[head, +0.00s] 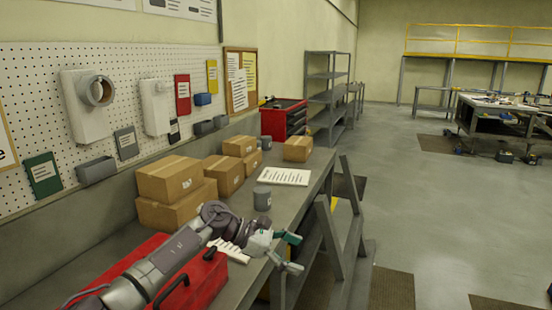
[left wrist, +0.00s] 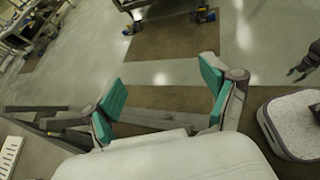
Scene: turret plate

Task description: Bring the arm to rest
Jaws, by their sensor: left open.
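My left arm reaches in from the lower left of the head view, over the workbench (head: 262,284). Its left gripper (head: 292,253) is past the bench's right edge. The fingers are spread and nothing shows between them. In the left wrist view the same gripper (left wrist: 162,92) has its two green pads wide apart, with floor and metal bars visible beyond. A dark, finger-like part (left wrist: 304,64) at the right edge of that view looks like my right gripper; it is cut off and its jaw state is unclear.
A red toolbox (head: 205,282) lies beside my left arm. Cardboard boxes (head: 172,178), a grey cup (head: 262,198) and a paper sheet (head: 284,177) are on the bench. A slanted grey frame (head: 327,232) stands close to the gripper. Open floor (head: 450,220) extends to the right.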

